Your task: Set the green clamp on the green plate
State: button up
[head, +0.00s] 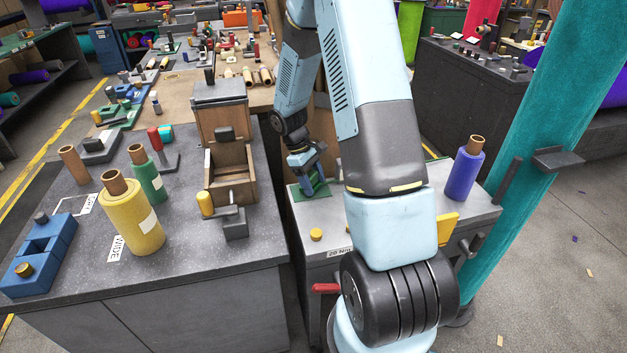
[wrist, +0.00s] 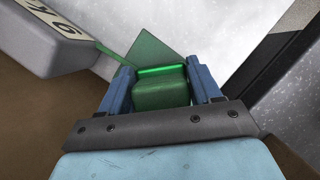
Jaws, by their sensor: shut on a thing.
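My gripper (wrist: 163,84) is shut on the green clamp (wrist: 162,95), which sits between its two blue fingers in the wrist view. A darker green plate (wrist: 148,52) shows just beyond the clamp, on a pale grey surface. I cannot tell whether the clamp touches the plate or is just above it. In the head view my gripper (head: 310,176) points down over the green plate (head: 318,190), at the back left of a grey-topped cabinet (head: 290,215). The clamp cannot be made out clearly there.
A wooden box (head: 229,180) stands left of my gripper on the dark bench. Yellow (head: 133,217) and green (head: 147,175) rolls stand further left. A purple roll (head: 464,170) stands right on the cabinet, and a yellow knob (head: 316,235) sits in front.

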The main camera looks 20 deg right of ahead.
jog(key=shift+f, duration=0.4)
dwell(0.4)
jog(key=o, duration=1.3)
jog(key=shift+o, duration=0.2)
jog(key=v, duration=1.3)
jog(key=shift+w+r, duration=0.15)
jog(key=shift+r, duration=0.15)
